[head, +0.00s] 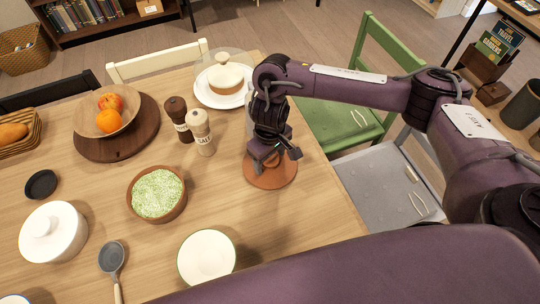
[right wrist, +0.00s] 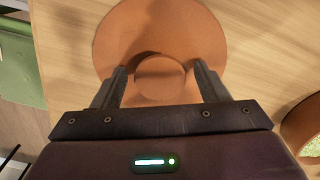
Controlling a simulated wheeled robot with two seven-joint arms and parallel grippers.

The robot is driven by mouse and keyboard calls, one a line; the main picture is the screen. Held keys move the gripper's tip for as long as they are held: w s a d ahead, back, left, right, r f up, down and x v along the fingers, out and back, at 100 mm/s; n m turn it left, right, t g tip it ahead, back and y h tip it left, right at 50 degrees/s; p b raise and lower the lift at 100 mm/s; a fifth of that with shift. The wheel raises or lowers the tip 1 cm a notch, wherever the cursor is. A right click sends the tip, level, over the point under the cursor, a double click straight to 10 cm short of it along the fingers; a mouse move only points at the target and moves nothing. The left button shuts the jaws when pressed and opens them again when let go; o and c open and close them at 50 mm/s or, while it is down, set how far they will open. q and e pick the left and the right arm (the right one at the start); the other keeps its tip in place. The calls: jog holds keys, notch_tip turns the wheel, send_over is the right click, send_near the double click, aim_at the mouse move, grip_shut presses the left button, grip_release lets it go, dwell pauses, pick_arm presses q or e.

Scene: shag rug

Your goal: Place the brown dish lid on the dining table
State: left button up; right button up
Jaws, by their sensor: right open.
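The brown dish lid (head: 272,178) is a round terracotta disc lying on the wooden dining table (head: 300,222) near its right edge. In the right wrist view the lid (right wrist: 160,28) shows a round knob (right wrist: 160,78) at its middle. My right gripper (head: 273,158) is over the lid, pointing down, and hides part of it. In the right wrist view its fingers (right wrist: 162,85) are apart, one on each side of the knob, with small gaps visible. My left gripper is not in view.
A brown bowl of green grains (head: 157,193), a white bowl (head: 206,257), salt (head: 200,132) and pepper (head: 179,118) shakers and a cake plate (head: 222,88) stand around the lid. Green (head: 335,120) and grey (head: 395,185) chairs stand right of the table. Bare wood lies below the lid.

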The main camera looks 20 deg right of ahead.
aim_at(270, 159)
jog(key=shift+r, duration=0.1)
notch_tip(270, 159, up, 12)
jog(key=p, duration=0.3)
jog(key=shift+p, duration=0.35)
